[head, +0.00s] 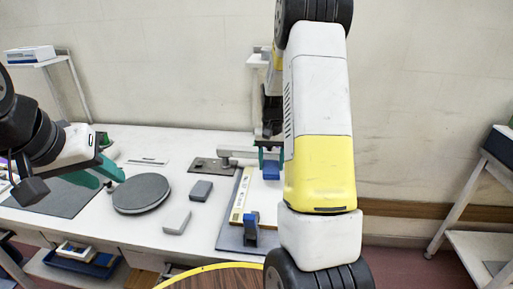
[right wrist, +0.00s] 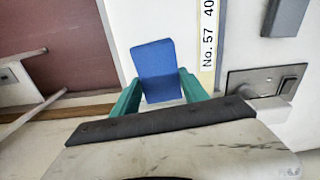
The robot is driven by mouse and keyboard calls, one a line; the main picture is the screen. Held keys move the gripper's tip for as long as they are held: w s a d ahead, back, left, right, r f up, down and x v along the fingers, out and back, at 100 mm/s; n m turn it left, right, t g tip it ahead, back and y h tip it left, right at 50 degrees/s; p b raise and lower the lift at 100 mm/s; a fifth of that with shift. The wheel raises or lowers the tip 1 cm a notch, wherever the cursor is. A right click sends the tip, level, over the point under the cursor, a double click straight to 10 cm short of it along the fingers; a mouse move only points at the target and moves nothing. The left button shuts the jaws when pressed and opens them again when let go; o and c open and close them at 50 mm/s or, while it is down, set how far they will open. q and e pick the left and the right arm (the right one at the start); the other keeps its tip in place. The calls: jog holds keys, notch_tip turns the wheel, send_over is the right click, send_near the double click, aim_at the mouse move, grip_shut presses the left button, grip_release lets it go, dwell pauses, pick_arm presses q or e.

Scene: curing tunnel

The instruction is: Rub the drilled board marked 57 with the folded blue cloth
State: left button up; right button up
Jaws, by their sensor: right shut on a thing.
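The folded blue cloth (right wrist: 155,68) is held between the teal fingers of my right gripper (right wrist: 160,92) in the right wrist view. In the head view the cloth (head: 271,171) hangs below my right gripper (head: 269,158), over the far part of the work area. A cream strip (right wrist: 207,45) printed "No. 57 40" lies beside the cloth in the right wrist view. In the head view this strip (head: 240,197) runs lengthwise on a grey mat (head: 232,232). I cannot make out drilled holes or whether cloth and board touch. My left gripper (head: 111,181) is open and empty.
A blue clamp-like piece (head: 250,231) stands at the strip's near end. A round grey disc (head: 141,194), a dark grey block (head: 201,190) and a light block (head: 177,220) lie to the left. A metal plate with a lever (head: 212,165) sits behind. My right arm hides the table's right side.

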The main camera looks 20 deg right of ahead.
jog(key=shift+r, duration=1.9)
